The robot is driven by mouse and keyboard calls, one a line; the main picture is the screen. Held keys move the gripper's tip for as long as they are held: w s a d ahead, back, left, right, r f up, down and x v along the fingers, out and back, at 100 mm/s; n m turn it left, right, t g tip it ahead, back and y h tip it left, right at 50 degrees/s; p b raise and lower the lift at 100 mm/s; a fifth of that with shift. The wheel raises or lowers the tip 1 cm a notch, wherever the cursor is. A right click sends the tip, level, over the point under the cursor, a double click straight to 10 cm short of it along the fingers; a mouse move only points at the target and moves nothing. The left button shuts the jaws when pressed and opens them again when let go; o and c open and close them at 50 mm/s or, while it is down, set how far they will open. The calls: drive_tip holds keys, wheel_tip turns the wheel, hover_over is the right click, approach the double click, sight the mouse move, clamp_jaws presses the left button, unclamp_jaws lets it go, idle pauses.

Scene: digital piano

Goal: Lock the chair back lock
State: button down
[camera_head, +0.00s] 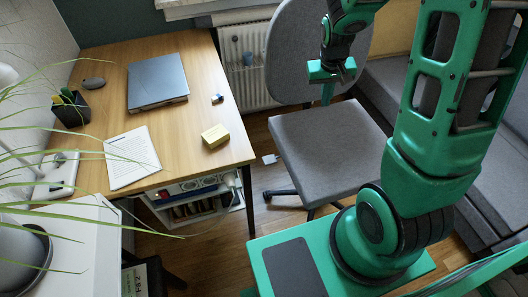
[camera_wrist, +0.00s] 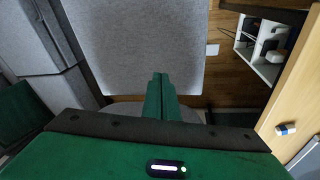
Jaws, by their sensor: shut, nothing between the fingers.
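The grey office chair stands right of the desk in the head view. Its seat (camera_head: 325,143) faces the desk side and its backrest (camera_head: 292,55) stands upright behind it. The grey seat also shows in the wrist view (camera_wrist: 135,45). My gripper (camera_head: 327,96) hangs above the rear of the seat, in front of the backrest. In the wrist view its green fingers (camera_wrist: 159,80) are together, with nothing between them. The back lock cannot be made out in either view.
A wooden desk (camera_head: 190,110) on the left holds a laptop (camera_head: 157,80), papers (camera_head: 131,156) and a yellow block (camera_head: 215,136). A grey sofa (camera_head: 400,85) lies to the right. A radiator (camera_head: 247,75) stands behind. Some floor is clear between desk and chair.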

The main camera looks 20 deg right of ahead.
drive_tip(key=w+a+f+n, duration=0.1)
drive_tip(key=w+a+f, duration=0.3)
drive_tip(key=f, duration=0.4)
drive_tip(key=w+a+f+n+t+y, duration=0.1)
drive_tip(key=w+a+f, duration=0.3)
drive_tip(key=a+f, duration=0.3)
drive_tip(key=w+a+f+n+t+y, duration=0.1)
drive_tip(key=w+a+f, duration=0.3)
drive_tip(key=f, duration=0.7)
drive_tip(key=shift+w+a, duration=0.25)
drive_tip(key=shift+a, duration=0.5)
drive_tip(key=shift+f, duration=0.2)
wheel_tip(320, 180, down, 9)
drive_tip(key=shift+s, duration=0.4)
drive_tip(key=shift+f, duration=0.1)
